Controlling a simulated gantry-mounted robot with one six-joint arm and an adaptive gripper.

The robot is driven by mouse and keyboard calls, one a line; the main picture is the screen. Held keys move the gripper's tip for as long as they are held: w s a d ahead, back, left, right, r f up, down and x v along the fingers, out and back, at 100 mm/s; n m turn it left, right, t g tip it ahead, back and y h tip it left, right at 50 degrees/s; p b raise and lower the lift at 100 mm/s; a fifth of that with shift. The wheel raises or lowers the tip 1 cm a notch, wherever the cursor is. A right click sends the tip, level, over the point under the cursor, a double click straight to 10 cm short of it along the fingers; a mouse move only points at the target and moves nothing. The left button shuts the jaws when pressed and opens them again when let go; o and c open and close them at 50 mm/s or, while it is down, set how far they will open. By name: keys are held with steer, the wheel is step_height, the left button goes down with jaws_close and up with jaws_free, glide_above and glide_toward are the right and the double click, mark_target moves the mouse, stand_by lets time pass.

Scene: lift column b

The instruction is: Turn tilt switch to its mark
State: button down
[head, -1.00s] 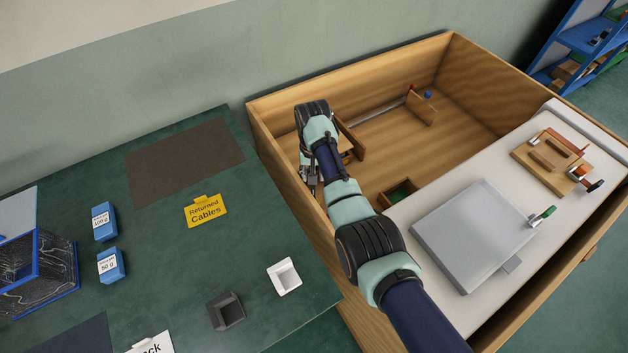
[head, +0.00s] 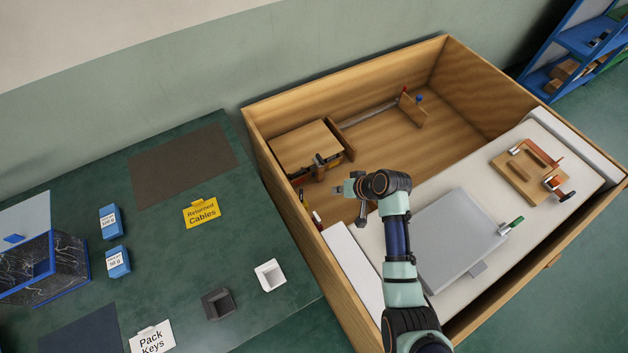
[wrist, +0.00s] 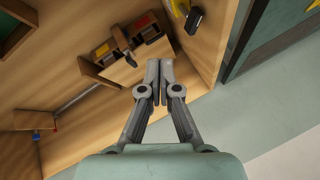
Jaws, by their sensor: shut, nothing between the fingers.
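A wooden box (head: 300,143) stands in the left back corner of the large wooden bin. A dark lever (head: 318,160) sits at its front edge; I take this to be the tilt switch, but cannot be sure. In the wrist view the lever (wrist: 121,38) stands between a red patch (wrist: 144,21) and a yellow patch (wrist: 102,49). Which mark counts is unclear.
A wooden bracket with red and blue knobs (head: 412,108) stands at the bin's back. Bin walls (head: 285,215) stand close. A green table (head: 160,240) lies left.

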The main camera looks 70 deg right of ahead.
mark_target(302, 198)
steer(key=w+f+b, duration=0.5)
steer(key=w+f, duration=0.2)
steer(key=w, duration=0.2)
steer(key=shift+w+f, duration=0.25)
steer(key=shift+f, duration=0.15)
steer(key=shift+w+a+b, duration=0.1)
steer(key=shift+b, duration=0.2)
